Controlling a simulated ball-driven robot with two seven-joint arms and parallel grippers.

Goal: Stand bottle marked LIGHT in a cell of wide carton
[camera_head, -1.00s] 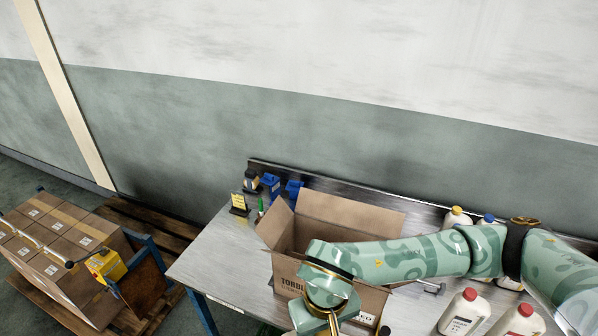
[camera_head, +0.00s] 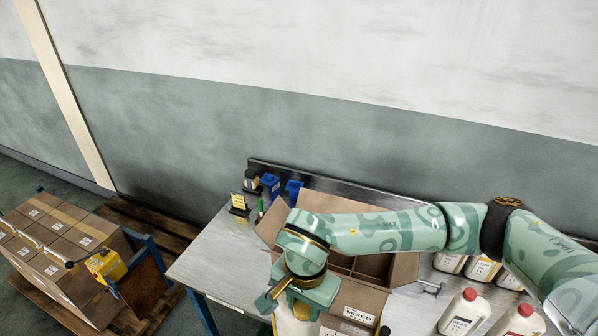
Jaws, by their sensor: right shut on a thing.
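An open brown carton (camera_head: 395,270) with divided cells stands on the metal table; a MIXED label (camera_head: 357,314) is on its front. My right arm reaches across it from the right and hides much of its inside. My right gripper (camera_head: 286,300) is at the carton's front left, shut on a pale bottle (camera_head: 288,322). The bottle is mostly hidden by the gripper and cut by the lower picture edge; its marking cannot be read. My left gripper is not in view.
White bottles with red caps (camera_head: 465,312) stand right of the carton; several more (camera_head: 483,267) stand behind, partly under my arm. Blue bins (camera_head: 271,183) and a yellow sign (camera_head: 239,203) are at the back left. The table's left part (camera_head: 215,262) is clear.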

